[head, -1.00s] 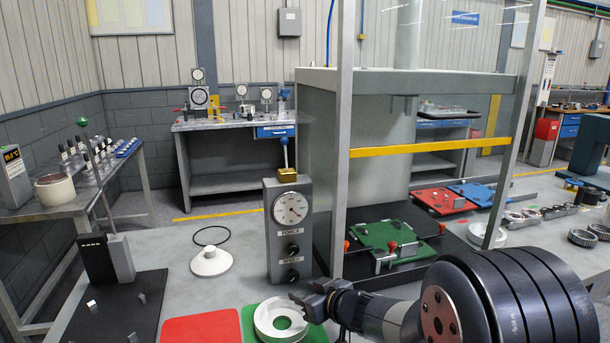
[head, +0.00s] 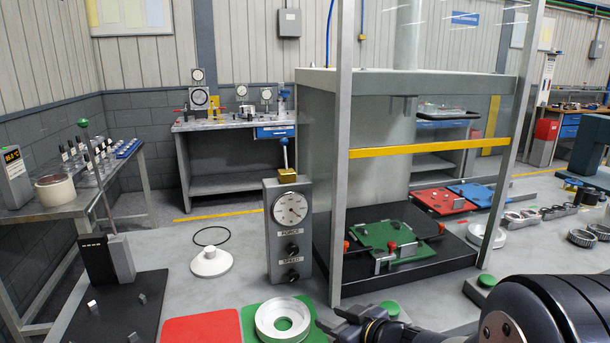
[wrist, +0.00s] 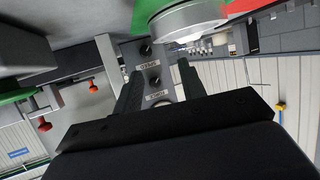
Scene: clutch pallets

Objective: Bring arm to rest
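My gripper (head: 358,318) is low in the head view, just right of the green mat (head: 247,320). In the wrist view its two dark fingers (wrist: 160,88) stand apart with nothing held between them. My arm fills the lower right corner of the head view. A silver ring (head: 283,320) lies on the green mat, left of the gripper and apart from it. The ring also shows at the top of the wrist view (wrist: 188,20).
A grey gauge box (head: 291,228) stands behind the ring. The press frame (head: 341,190) rises behind the gripper, with a green pallet (head: 388,238) inside. A red mat (head: 201,330) lies left. Green buttons (head: 388,307) (head: 487,281) are near the arm. Several metal rings (head: 581,237) lie right.

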